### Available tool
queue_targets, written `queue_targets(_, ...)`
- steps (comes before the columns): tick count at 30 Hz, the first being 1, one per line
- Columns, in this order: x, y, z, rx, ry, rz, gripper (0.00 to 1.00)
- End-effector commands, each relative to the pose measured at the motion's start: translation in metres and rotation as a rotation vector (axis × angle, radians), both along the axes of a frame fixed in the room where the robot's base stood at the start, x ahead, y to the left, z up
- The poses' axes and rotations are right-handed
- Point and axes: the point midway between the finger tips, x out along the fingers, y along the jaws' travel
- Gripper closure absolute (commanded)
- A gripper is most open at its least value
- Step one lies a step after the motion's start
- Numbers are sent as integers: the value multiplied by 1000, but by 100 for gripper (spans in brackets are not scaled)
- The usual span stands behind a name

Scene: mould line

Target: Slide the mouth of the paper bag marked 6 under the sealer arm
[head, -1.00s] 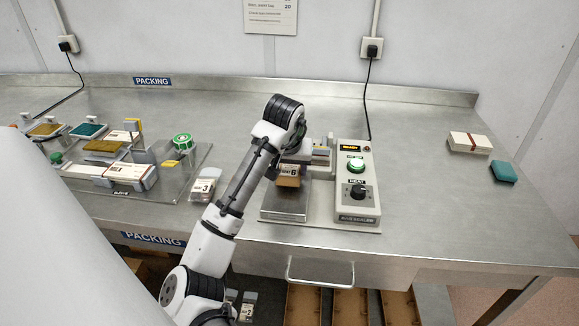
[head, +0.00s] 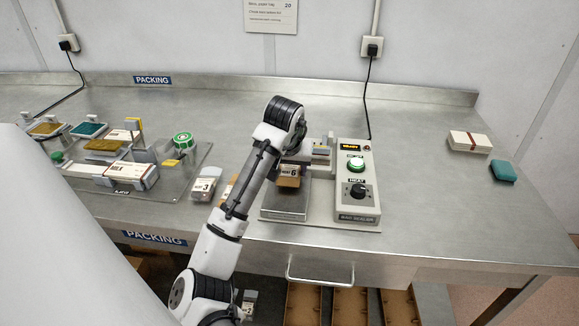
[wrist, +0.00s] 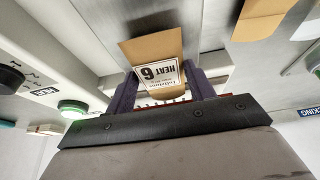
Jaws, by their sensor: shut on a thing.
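The brown paper bag marked 6 (head: 288,177) has a white label and hangs over the sealer's flat metal plate (head: 284,203) in the head view. In the wrist view the bag (wrist: 158,50) sits between the two fingers, its label upside down. My gripper (wrist: 160,88) is shut on the bag; in the head view my wrist covers most of the gripper. The sealer (head: 357,205) stands just right of the bag. Its arm (head: 321,152) shows partly behind and right of my wrist. I cannot tell whether the bag's mouth is under the arm.
A pouch marked 3 (head: 204,188) lies to the left, beside a cluttered fixture plate (head: 180,187). The bench between is clear.

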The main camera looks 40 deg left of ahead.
Motion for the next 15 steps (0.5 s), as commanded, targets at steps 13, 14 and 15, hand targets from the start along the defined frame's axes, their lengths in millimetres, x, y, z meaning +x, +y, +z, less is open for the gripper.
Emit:
queue_targets(13, 0, 0, 0, 0, 0, 0, 21)
queue_targets(14, 0, 0, 0, 0, 0, 0, 21)
queue_targets(15, 0, 0, -1, -1, 0, 0, 21)
